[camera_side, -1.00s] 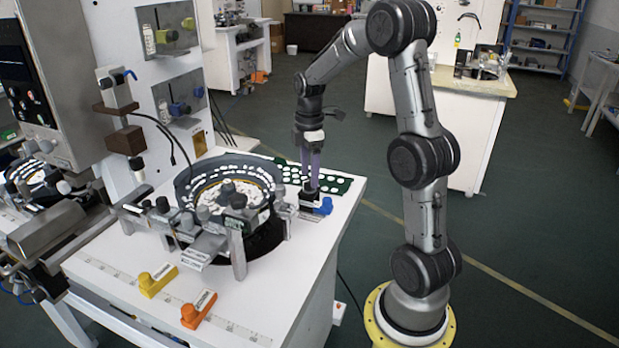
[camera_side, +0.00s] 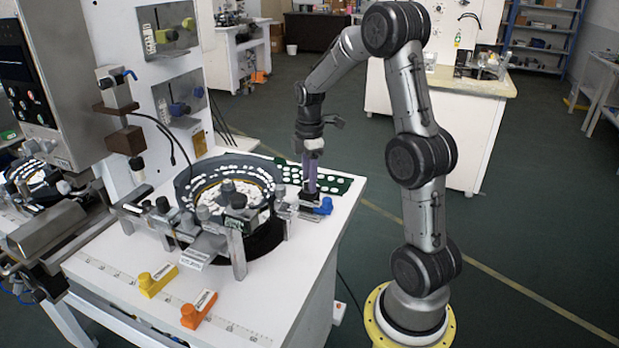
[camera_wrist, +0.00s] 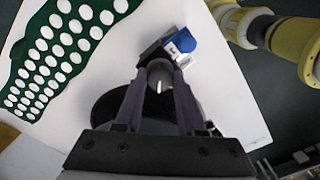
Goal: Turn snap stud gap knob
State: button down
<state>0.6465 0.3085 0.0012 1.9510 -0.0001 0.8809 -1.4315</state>
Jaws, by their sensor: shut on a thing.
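A small round grey knob (camera_wrist: 160,77) with a white line on top sits between my fingertips in the wrist view. It stands on a small dark block (camera_wrist: 152,50), beside a blue part (camera_wrist: 181,42) with a white label. In the side view, the blue part (camera_side: 324,206) is at the right edge of the white table, and my fingers hide the knob. My gripper (camera_side: 309,190) points straight down there with its purple fingers. The wrist view shows my gripper (camera_wrist: 160,88) shut on the knob from two sides.
A round black feeder bowl (camera_side: 187,187) with pale pieces stands just left of my gripper. A green board (camera_side: 342,184) with white ovals lies behind it. Yellow (camera_side: 158,280) and orange (camera_side: 198,309) parts lie at the table front. The bare tabletop (camera_side: 272,290) is clear in front.

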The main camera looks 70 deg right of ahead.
jog(key=shift+m, duration=0.3)
jog(key=m, duration=0.3)
jog(key=shift+m, duration=0.3)
jog(key=m, duration=0.3)
jog(key=shift+m, duration=0.3)
jog(key=m, duration=0.3)
jog(key=shift+r+m, duration=0.1)
jog(key=shift+m, duration=0.2)
jog(key=m, duration=0.3)
jog(key=shift+m, duration=0.3)
jog(key=m, duration=1.3)
jog(key=shift+m, duration=0.4)
